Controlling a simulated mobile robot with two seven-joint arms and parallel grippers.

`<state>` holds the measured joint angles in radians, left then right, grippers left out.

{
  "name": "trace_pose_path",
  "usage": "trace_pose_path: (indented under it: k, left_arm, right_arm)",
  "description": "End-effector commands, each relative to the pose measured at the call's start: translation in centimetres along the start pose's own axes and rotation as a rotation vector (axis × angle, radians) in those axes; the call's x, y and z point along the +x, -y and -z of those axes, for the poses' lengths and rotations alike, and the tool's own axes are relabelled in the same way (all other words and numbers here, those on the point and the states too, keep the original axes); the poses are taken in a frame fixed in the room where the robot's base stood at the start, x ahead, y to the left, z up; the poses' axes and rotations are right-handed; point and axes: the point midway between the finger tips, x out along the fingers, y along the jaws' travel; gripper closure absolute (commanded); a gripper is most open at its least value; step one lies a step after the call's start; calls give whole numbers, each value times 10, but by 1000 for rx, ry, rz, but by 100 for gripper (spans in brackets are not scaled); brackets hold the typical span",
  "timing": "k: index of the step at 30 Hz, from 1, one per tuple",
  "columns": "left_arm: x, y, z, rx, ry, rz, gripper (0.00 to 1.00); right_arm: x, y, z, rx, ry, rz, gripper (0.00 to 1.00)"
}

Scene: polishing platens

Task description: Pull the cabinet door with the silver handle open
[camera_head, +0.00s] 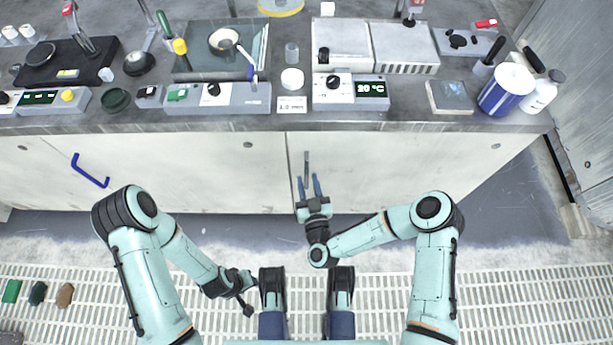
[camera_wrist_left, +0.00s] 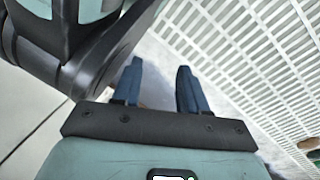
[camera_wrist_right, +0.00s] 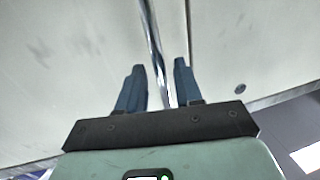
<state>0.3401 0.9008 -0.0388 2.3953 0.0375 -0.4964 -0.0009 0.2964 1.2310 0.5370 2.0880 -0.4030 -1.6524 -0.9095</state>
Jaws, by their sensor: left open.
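The silver handle (camera_head: 306,167) is an upright bar near the left edge of the right cabinet door (camera_head: 400,170), which is shut. My right gripper (camera_head: 310,182) is in front of the handle's lower part. In the right wrist view, the silver handle (camera_wrist_right: 154,45) runs between the two blue fingers of the right gripper (camera_wrist_right: 159,66). Gaps show at both sides of the bar, so the fingers are open around it. My left gripper (camera_head: 243,293) hangs low over the floor, away from the cabinet. In the left wrist view the left gripper (camera_wrist_left: 160,70) is open and empty.
A blue handle (camera_head: 90,171) sits on the left cabinet door (camera_head: 200,175). The worktop (camera_head: 420,122) above carries several instruments, a blue-white tub (camera_head: 505,90) and a white bottle (camera_head: 541,92). The floor grating (camera_head: 530,290) before the cabinet is mostly clear.

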Motion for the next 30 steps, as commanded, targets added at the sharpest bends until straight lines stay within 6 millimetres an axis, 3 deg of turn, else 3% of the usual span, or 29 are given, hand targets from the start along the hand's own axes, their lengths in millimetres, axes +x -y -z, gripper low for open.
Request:
trace_pose_path:
  k: [6,16,19,30]
  left_arm:
    - [8,9,-11,-12,39,18,57]
    - [8,10,-13,-13,45,20,57]
    - [8,10,-13,-13,44,19,57]
    - [7,9,-11,-11,40,18,57]
  right_arm:
    - [21,0,-1,-1,1,0,65]
    - [24,0,0,-1,1,0,65]
    - [24,0,0,-1,1,0,98]
    - [23,-2,0,-1,2,3,100]
